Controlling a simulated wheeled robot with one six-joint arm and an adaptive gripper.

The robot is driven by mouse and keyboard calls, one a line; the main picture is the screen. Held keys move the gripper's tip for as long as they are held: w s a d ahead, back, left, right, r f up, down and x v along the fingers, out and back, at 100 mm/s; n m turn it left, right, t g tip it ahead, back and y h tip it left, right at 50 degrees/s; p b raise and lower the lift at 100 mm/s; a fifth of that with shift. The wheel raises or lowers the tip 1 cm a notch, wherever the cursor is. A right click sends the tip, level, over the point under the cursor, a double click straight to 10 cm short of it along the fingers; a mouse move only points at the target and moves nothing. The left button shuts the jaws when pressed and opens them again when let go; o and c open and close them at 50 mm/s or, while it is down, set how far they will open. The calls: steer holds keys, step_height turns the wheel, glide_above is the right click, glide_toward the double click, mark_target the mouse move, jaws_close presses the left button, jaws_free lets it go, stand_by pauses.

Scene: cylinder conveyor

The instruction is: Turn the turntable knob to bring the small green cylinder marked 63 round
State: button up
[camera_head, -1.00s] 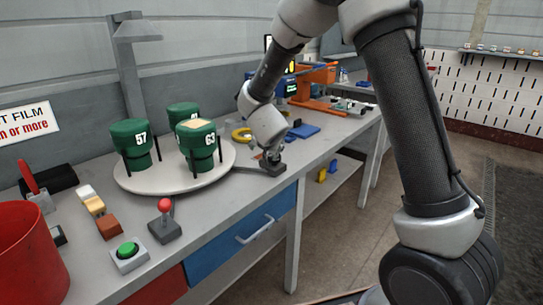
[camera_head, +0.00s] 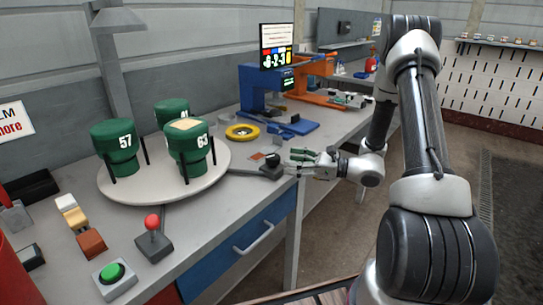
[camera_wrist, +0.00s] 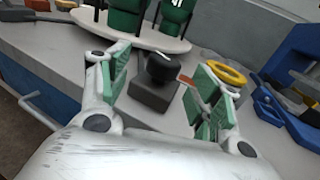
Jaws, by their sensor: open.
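The white round turntable (camera_head: 130,192) carries several green cylinders. The one marked 63 (camera_head: 190,150), with a tan patch on top, stands at the front right. The one marked 57 (camera_head: 115,145) stands at the left, and another (camera_head: 171,107) stands behind, its number mostly hidden. The black knob (camera_head: 272,162) on its dark base is right of the turntable; it also shows in the wrist view (camera_wrist: 161,68). My gripper (camera_head: 303,160) is open and empty just right of the knob. In the wrist view the knob lies beyond and between the green-padded fingers (camera_wrist: 165,88), not gripped.
A red-topped joystick (camera_head: 153,238) and a green button (camera_head: 112,273) stand at the bench front. A yellow ring (camera_head: 242,132) and blue and orange machines (camera_head: 262,88) are behind the knob. A blue drawer (camera_head: 235,262) with a handle is below the bench edge.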

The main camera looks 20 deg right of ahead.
mark_target(273, 156)
steer(key=shift+m+t, duration=0.3)
steer(key=shift+t, duration=0.1)
steer(key=x, duration=0.7)
steer(key=shift+w+f, duration=0.25)
steer(key=shift+w, duration=0.2)
steer(key=c, duration=1)
